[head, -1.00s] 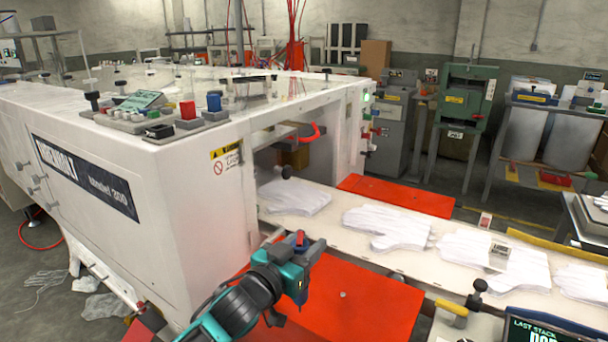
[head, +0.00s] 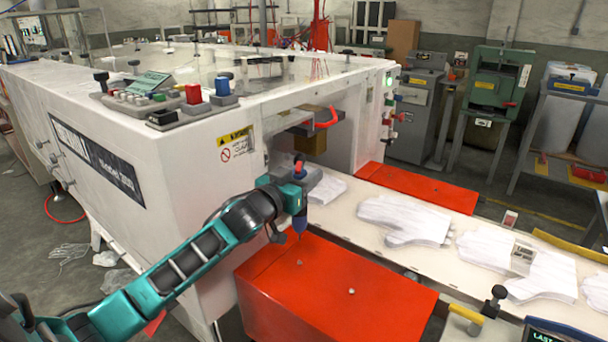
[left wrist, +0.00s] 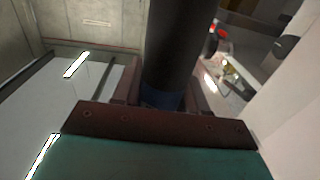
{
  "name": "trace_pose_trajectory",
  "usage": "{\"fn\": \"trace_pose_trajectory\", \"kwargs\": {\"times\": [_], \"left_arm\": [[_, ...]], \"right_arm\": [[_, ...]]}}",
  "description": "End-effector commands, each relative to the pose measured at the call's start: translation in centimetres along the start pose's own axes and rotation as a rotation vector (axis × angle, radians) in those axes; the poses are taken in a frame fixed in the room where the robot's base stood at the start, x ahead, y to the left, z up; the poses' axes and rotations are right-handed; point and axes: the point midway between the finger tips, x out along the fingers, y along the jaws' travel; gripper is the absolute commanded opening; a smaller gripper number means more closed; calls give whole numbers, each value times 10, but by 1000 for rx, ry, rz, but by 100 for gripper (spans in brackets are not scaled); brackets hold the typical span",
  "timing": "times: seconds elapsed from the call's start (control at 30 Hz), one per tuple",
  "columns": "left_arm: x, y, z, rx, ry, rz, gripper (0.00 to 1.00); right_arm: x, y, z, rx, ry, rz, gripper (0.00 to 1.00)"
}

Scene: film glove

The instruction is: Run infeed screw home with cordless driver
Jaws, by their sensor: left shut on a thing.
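My left gripper (head: 299,188) is shut on the cordless driver, over the near red cover. The driver (head: 299,222) has a blue body and a red top end, and points down. Its dark body (left wrist: 182,45) stands between the jaws in the left wrist view. A small screw head (head: 299,262) shows on the red cover (head: 330,300), just below the driver's tip. A small gap seems to show between them, but I cannot tell for sure. A second screw head (head: 351,291) sits nearer the front right. My right gripper is not in view.
The white machine (head: 190,150) stands left of the cover. A conveyor (head: 365,235) with white gloves (head: 400,220) runs behind it, with a second red cover (head: 415,187) beyond. A knob post (head: 494,299) and a display (head: 550,333) stand front right.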

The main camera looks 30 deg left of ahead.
Motion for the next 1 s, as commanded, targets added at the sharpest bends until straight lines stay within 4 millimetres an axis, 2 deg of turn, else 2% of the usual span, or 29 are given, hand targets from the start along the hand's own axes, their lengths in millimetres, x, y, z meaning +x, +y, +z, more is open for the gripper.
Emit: {"fn": "trace_pose_trajectory", "kwargs": {"times": [0.1, 0.7, 1.0], "left_arm": [[0, 0, -4, -1, 1, -2, 12], [0, 0, 47, 0, 2, -1, 12], [0, 0, 63, 0, 2, -2, 12]], "right_arm": [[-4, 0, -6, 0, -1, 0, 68], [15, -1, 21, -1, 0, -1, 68], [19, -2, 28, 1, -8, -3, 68]]}}
